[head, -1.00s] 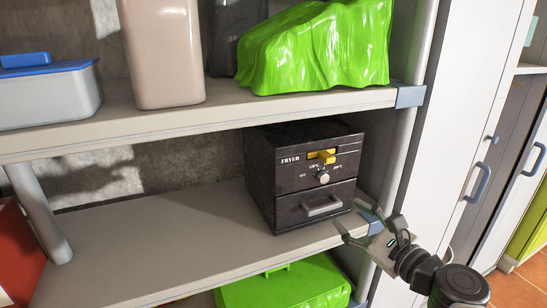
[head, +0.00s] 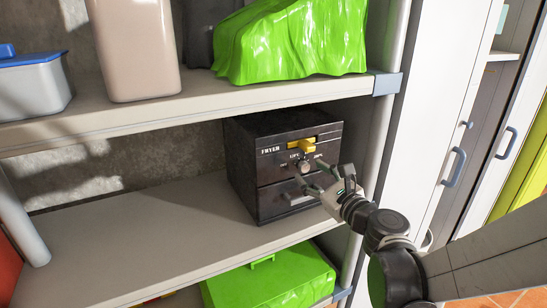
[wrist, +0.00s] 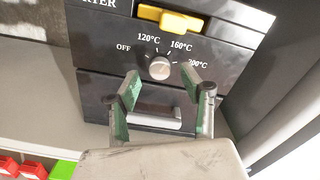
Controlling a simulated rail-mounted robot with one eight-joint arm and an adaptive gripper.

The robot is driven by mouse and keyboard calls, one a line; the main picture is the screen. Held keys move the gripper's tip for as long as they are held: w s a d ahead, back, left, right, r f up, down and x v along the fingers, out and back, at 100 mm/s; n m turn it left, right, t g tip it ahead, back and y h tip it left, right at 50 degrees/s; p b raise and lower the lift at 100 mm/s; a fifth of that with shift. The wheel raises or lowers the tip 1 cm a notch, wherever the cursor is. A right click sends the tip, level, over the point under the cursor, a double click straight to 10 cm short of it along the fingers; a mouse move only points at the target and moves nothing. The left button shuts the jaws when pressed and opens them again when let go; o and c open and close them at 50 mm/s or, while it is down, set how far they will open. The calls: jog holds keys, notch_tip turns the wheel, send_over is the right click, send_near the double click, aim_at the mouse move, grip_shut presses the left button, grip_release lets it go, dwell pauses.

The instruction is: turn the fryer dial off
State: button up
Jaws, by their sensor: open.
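I cannot tell which mark the dial points to. My gripper (wrist: 160,74) is open in front of the panel, one green-padded finger to each side below the dial, with nothing held. In the head view my gripper (head: 322,176) reaches in from the right and partly covers the fryer's front.
A yellow lever (wrist: 170,18) sticks out above the dial. A drawer handle (wrist: 152,119) lies below it, between the fingers. The upper shelf (head: 150,120) runs above the fryer, and a shelf post (head: 375,140) stands close on the right. The shelf left of the fryer is bare.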

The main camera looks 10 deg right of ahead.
jog(key=shift+x, duration=1.2)
jog(key=shift+c, duration=0.4)
grip_shut()
